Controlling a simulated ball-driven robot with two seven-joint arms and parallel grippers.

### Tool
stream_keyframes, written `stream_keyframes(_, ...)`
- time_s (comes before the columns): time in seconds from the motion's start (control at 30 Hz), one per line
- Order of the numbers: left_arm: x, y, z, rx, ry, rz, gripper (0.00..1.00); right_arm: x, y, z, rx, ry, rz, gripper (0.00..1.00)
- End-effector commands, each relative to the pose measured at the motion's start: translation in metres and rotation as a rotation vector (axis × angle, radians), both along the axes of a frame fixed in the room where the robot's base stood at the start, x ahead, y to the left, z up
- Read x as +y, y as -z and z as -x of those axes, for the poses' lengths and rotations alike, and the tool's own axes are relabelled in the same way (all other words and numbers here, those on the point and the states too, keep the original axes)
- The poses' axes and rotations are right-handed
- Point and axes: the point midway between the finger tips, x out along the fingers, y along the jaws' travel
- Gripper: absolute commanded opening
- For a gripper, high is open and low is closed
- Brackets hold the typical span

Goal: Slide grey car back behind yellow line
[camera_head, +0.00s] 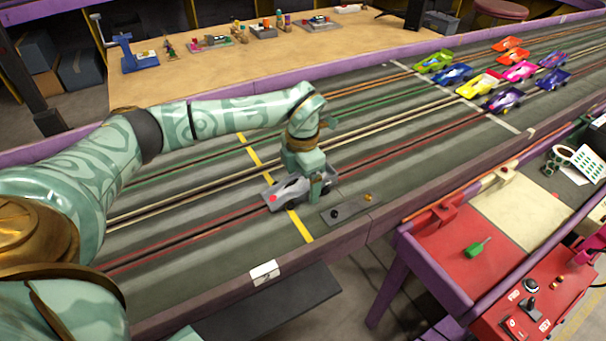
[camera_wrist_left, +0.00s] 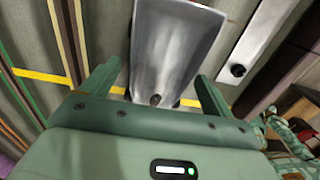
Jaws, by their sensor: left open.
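The grey car (camera_head: 286,193) sits on the slot track across the yellow line (camera_head: 301,228), near the track's front edge. My left gripper (camera_head: 318,186) is low over the car, at its right part, and hides some of it. In the left wrist view the grey car (camera_wrist_left: 172,45) lies between and ahead of the two spread fingers of my left gripper (camera_wrist_left: 155,85). The fingers are open, with a gap on each side of the car. The yellow line (camera_wrist_left: 42,77) shows to the left in that view.
A flat grey plate with knobs (camera_head: 350,210) lies just right of the car. Several coloured cars (camera_head: 480,83) stand farther right around a white line (camera_head: 455,95). A red control table (camera_head: 450,245) stands beyond the track's front rail. The lanes left of the car are clear.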

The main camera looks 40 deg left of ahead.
Motion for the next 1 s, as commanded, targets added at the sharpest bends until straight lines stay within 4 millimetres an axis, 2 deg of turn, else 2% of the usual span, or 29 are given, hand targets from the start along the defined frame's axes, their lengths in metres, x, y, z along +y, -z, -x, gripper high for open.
stream_keyframes(0.07, 0.000, 0.000, 0.000, 0.000, 0.000, 0.000, 0.87, 0.000, 0.000, 0.000, 0.000, 0.000, 0.000, 0.36)
stream_keyframes(0.27, 0.000, 0.000, 0.000, 0.000, 0.000, 0.000, 0.34, -0.002, 0.000, 0.000, 0.000, -0.001, 0.002, 0.36)
stream_keyframes(0.3, 0.000, 0.000, 0.000, 0.000, 0.000, 0.000, 0.34, -0.002, 0.000, 0.000, 0.000, -0.002, 0.002, 0.36)
stream_keyframes(0.33, 0.000, 0.000, 0.000, 0.000, 0.000, 0.000, 0.56, -0.003, 0.000, 0.000, 0.000, -0.002, 0.003, 0.36)
stream_keyframes(0.37, 0.000, 0.000, 0.000, 0.000, 0.000, 0.000, 0.49, -0.003, 0.000, 0.000, 0.000, -0.002, 0.003, 0.36)
stream_keyframes(0.57, -0.001, 0.000, -0.001, 0.001, 0.000, 0.001, 0.49, -0.005, 0.000, 0.000, 0.000, -0.004, 0.005, 0.36)
stream_keyframes(1.0, -0.011, 0.001, -0.025, 0.001, 0.000, 0.001, 0.49, -0.005, 0.005, 0.003, 0.006, -0.003, 0.006, 0.36)
